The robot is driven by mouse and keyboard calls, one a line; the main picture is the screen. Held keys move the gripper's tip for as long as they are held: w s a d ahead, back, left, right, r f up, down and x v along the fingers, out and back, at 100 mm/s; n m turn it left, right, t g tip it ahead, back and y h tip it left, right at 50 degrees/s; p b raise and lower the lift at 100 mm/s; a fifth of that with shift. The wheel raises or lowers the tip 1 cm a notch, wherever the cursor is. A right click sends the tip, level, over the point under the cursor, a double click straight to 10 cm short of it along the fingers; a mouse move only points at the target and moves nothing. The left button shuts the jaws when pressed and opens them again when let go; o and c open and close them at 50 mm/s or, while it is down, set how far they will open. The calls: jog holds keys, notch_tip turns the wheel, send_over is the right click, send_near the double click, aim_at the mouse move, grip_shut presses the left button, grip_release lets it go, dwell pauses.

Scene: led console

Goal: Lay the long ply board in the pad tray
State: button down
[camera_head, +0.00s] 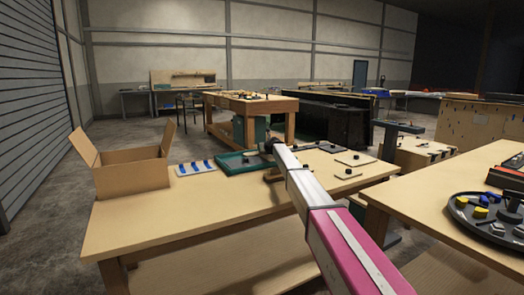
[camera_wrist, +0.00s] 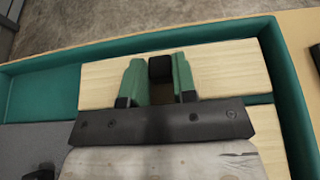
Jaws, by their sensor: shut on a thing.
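The long ply board (camera_wrist: 225,68) is pale wood with a black knob (camera_wrist: 160,68) on top. My gripper (camera_wrist: 160,80) is shut on this knob, with one green finger on each side. The board shows inside the teal walls of the pad tray (camera_wrist: 150,38), along its far wall and close to its right wall. I cannot tell whether it rests on the tray floor or hangs just above. In the head view the tray (camera_head: 228,171) lies on the near bench, and my arm reaches over it, hiding the board and jaws.
In the tray, a grey pad (camera_wrist: 35,145) lies at lower left and another pale wood piece (camera_wrist: 268,125) shows at lower right. The bench also holds a cardboard box (camera_head: 130,172), a white blue-striped panel (camera_head: 195,169) and small knobbed boards (camera_head: 355,158). The bench front is clear.

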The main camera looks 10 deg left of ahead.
jog(key=shift+f, duration=0.2)
jog(key=c, duration=0.9)
grip_release()
jog(key=shift+r, duration=0.15)
jog(key=v, duration=1.2)
